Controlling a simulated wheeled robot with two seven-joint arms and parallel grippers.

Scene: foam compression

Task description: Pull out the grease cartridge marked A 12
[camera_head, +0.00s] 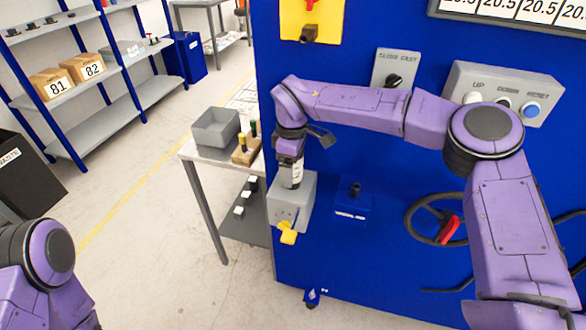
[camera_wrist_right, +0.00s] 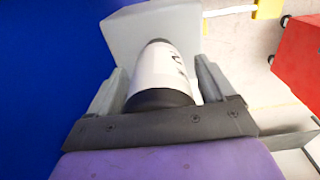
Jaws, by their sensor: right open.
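A white grease cartridge (camera_head: 297,172) with dark ends stands in a grey holder box (camera_head: 285,207) on the side of the blue machine. In the right wrist view the cartridge (camera_wrist_right: 162,69) runs into the grey holder (camera_wrist_right: 140,30); black characters on its label are cut off and cannot be read in full. My right gripper (camera_head: 291,160) is at the cartridge's upper end. In the wrist view its open fingers (camera_wrist_right: 160,75) stand on either side of the cartridge, with a gap visible beside it. My left arm shows at the lower left, but its gripper is out of view.
A yellow handle (camera_head: 288,233) sticks out below the holder. A side table with a grey bin (camera_head: 215,128) and a wooden block of small cartridges (camera_head: 244,150) stands to the left. A handwheel with a red grip (camera_head: 449,229) is on the machine's right.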

